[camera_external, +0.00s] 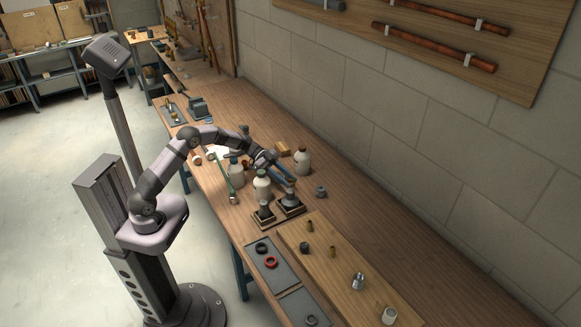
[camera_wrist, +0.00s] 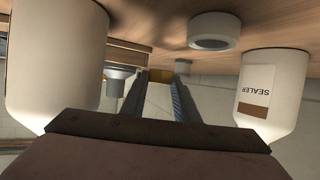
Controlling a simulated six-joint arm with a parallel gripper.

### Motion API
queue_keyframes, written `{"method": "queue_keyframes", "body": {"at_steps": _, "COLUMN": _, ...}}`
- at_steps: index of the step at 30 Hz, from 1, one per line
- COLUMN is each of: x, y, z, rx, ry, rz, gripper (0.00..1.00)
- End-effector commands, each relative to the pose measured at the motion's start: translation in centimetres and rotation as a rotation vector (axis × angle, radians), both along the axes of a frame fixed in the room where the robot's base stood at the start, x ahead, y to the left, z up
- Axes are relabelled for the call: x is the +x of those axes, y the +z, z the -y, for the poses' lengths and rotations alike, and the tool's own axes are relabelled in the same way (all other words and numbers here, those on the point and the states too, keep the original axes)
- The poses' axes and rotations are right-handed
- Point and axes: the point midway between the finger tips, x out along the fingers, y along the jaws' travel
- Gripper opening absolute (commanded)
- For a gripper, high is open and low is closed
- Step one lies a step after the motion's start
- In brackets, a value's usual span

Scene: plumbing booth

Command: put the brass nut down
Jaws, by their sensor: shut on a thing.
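In the wrist view the brass nut (camera_wrist: 161,76) shows as a small yellow patch between the tips of my gripper (camera_wrist: 160,84). The fingers are shut on it, and its shape is mostly hidden. In the external view my gripper (camera_external: 290,180) reaches over the bench among the bottles, close above two dark stands. The nut is too small or hidden to make out there. I cannot tell whether the nut touches anything below it.
A white bottle (camera_wrist: 60,55) and a bottle labelled SEALER (camera_wrist: 270,90) flank my fingers. A grey ring (camera_external: 320,191) lies right of my gripper. Dark stands (camera_external: 264,214) are in front. A board (camera_external: 345,262) holds several fittings. The bench's right side (camera_external: 375,210) is clear.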

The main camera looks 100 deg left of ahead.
Motion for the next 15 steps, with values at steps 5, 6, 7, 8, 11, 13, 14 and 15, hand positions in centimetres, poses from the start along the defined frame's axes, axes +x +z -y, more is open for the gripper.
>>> {"method": "queue_keyframes", "body": {"at_steps": 5, "x": 0.0, "y": -0.2, "z": 0.0, "rx": 0.0, "ry": 0.0, "rz": 0.0, "gripper": 0.05}}
{"method": "queue_keyframes", "body": {"at_steps": 6, "x": 0.0, "y": -0.4, "z": 0.0, "rx": -0.001, "ry": 0.0, "rz": 0.0, "gripper": 0.05}}
{"method": "queue_keyframes", "body": {"at_steps": 7, "x": 0.0, "y": -0.7, "z": 0.0, "rx": -0.001, "ry": 0.0, "rz": 0.0, "gripper": 0.05}}
{"method": "queue_keyframes", "body": {"at_steps": 8, "x": 0.0, "y": -0.9, "z": 0.0, "rx": -0.001, "ry": 0.0, "rz": 0.0, "gripper": 0.05}}
{"method": "queue_keyframes", "body": {"at_steps": 11, "x": 0.0, "y": -2.2, "z": 0.0, "rx": -0.003, "ry": 0.0, "rz": -0.002, "gripper": 0.05}}
{"method": "queue_keyframes", "body": {"at_steps": 13, "x": 0.0, "y": -3.0, "z": 0.0, "rx": -0.002, "ry": 0.001, "rz": -0.001, "gripper": 0.05}}
{"method": "queue_keyframes", "body": {"at_steps": 14, "x": 0.0, "y": -3.3, "z": 0.0, "rx": -0.002, "ry": 0.001, "rz": -0.001, "gripper": 0.05}}
{"method": "queue_keyframes", "body": {"at_steps": 15, "x": 0.0, "y": -3.6, "z": 0.0, "rx": 0.0, "ry": 0.001, "rz": 0.0, "gripper": 0.05}}
